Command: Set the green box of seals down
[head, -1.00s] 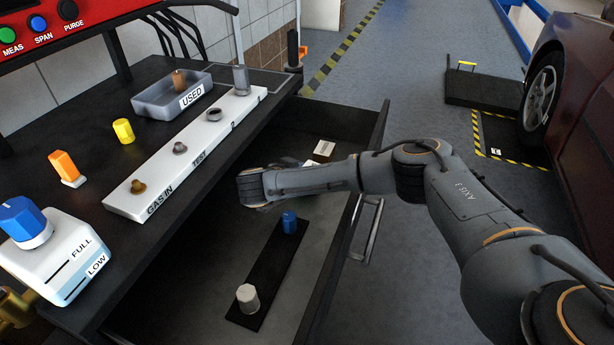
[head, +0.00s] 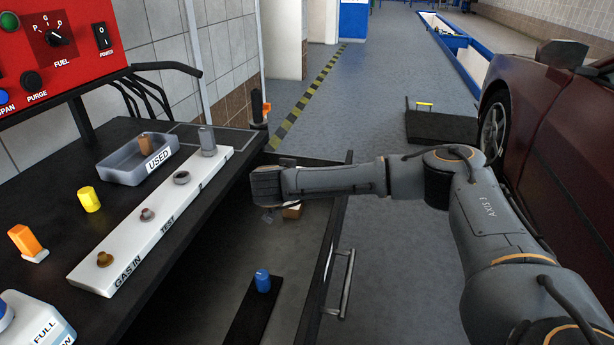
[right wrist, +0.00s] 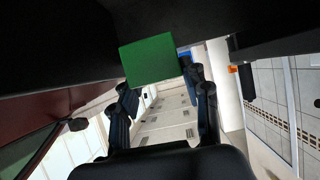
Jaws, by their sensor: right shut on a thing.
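The green box of seals (right wrist: 150,60) shows in the right wrist view at the fingertips of my right gripper (right wrist: 157,82), which is shut on it. In the head view the right gripper (head: 266,187) is at the end of the arm, over the far part of the open drawer (head: 322,250). The green box cannot be made out there, hidden by the gripper and arm. My left gripper is not in view.
In the drawer are a dark strip with a blue-capped fitting (head: 262,281) and a small brown item (head: 292,211) below the gripper. The bench holds a white block (head: 150,222), a USED tray (head: 125,172), and orange (head: 26,241) and yellow (head: 88,199) fittings.

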